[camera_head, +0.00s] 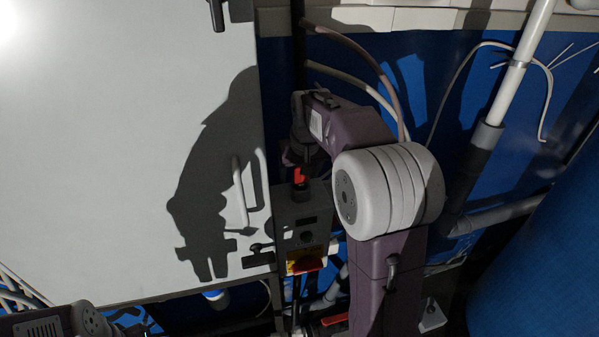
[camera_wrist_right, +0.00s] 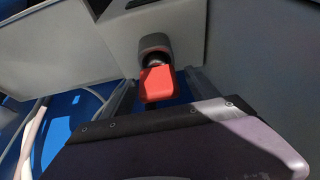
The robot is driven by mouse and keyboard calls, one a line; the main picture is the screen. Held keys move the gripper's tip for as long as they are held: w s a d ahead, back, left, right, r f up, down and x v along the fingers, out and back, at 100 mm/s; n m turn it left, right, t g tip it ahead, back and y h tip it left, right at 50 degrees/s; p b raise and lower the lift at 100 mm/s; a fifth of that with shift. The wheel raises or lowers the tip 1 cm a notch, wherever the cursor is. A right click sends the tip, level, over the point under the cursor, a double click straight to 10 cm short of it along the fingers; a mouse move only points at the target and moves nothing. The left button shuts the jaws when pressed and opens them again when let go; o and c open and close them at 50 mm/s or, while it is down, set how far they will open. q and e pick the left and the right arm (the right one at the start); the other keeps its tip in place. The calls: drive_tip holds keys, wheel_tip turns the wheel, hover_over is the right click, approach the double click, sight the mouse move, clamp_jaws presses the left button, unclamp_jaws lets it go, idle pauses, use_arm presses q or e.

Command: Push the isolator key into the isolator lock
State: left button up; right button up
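The red isolator key (camera_wrist_right: 158,84) shows in the right wrist view directly in front of the dark round isolator lock (camera_wrist_right: 154,46). A short piece lies between them, and I cannot tell how deep the key sits. In the head view the key (camera_head: 300,175) is small and red above the grey isolator box (camera_head: 291,214). My right gripper (camera_wrist_right: 162,90) has its two fingers on either side of the key, with a gap visible on both sides, so it looks open.
A large light-grey panel with a handle (camera_head: 240,190) stands left of the box. A red lever on a yellow plate (camera_head: 306,265) is on the box's lower part. Hoses (camera_head: 365,62) hang above my right arm. A grey-white pipe (camera_head: 508,85) runs at right.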

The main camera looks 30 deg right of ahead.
drive_tip(key=d+b+v, duration=0.1)
drive_tip(key=v, duration=0.8)
drive_tip(key=shift+a, duration=0.5)
